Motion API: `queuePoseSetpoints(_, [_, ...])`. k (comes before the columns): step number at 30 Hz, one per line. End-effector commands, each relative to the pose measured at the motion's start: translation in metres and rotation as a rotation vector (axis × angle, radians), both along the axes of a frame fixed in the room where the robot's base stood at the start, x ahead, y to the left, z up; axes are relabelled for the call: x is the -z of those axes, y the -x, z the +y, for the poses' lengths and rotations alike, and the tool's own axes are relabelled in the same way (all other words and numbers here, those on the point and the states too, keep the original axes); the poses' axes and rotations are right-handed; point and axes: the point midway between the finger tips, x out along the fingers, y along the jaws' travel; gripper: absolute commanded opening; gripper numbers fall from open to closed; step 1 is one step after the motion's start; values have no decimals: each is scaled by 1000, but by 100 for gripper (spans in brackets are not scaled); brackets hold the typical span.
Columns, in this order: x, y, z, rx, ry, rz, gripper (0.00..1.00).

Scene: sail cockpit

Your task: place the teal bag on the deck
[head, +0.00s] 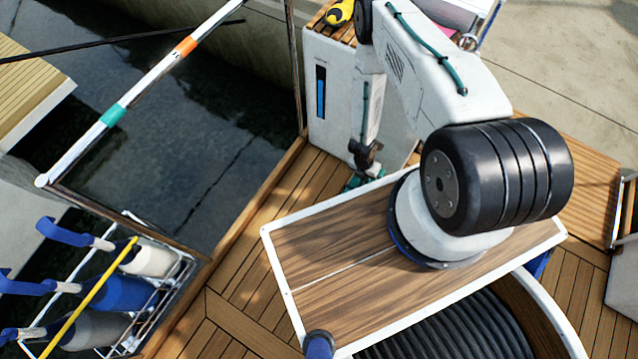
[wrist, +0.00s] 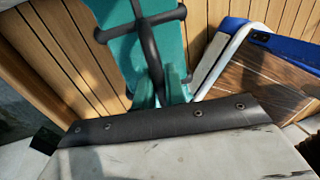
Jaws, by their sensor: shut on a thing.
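The teal bag (wrist: 125,45) shows at the top of the wrist view, with a dark strap across it and a dark handle (wrist: 150,55). My gripper (wrist: 161,92) is shut on the handle, which runs down between its two fingers. In the head view my gripper (head: 367,163) is low beside the white locker, and only a small teal part of the bag (head: 352,184) shows below it. The rest is hidden behind the wooden-topped platform. The planked deck (wrist: 62,60) lies beneath the bag. I cannot tell whether the bag touches it.
The white locker (head: 335,110) with a blue gauge stands just behind my gripper. Dark water (head: 190,130) lies beyond the deck edge. Bare deck (head: 245,285) shows left of the platform (head: 330,255).

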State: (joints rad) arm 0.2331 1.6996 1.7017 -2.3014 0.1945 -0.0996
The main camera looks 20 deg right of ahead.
Motion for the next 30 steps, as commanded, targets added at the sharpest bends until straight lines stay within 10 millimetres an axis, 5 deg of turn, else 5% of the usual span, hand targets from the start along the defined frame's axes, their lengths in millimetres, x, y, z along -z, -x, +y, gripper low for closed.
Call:
queuePoseSetpoints(12, [5, -35, 53, -19, 1, -2, 0])
queuePoseSetpoints(30, [10, -68, 97, -14, 1, -2, 0])
